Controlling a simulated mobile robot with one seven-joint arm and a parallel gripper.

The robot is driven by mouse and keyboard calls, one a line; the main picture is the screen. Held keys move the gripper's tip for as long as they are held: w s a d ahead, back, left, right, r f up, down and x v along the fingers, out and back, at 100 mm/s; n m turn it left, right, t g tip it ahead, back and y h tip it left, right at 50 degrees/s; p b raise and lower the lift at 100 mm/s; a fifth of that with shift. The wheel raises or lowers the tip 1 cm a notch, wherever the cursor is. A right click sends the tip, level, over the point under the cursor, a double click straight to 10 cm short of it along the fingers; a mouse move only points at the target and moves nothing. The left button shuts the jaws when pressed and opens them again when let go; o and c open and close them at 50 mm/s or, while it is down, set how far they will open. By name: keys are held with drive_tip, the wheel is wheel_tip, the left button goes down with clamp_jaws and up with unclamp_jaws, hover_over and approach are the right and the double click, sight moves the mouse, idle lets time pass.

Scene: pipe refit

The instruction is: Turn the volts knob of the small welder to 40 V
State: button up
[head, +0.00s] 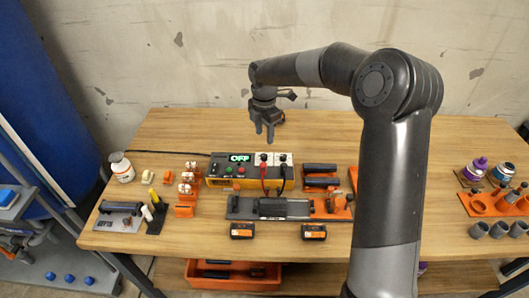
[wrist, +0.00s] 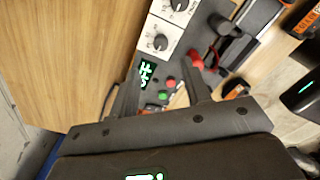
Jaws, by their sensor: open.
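The small welder (head: 215,182) is a yellow and dark box near the middle of the bench, with a green display (head: 240,158) reading OFF. Two black knobs sit on its white panels. The left one (head: 264,157) and the right one (head: 283,158) also show in the wrist view, as the lower knob (wrist: 161,42) and the upper knob (wrist: 179,5). I cannot read which is volts. A green and a red button are beside the display. My gripper (head: 265,136) is open and empty, above and behind the welder. Its fingers (wrist: 162,74) also show in the wrist view, apart from the knobs.
Red and black leads (head: 265,177) run from the welder's front to a dark fixture (head: 270,208). Two batteries (head: 242,231) lie before it. The bench behind the welder is clear.

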sight(265, 155)
wheel_tip(265, 155, down, 9)
drive_tip(key=shift+f, duration=0.1)
drive_tip(key=shift+c, duration=0.2)
clamp_jaws()
idle(0.5)
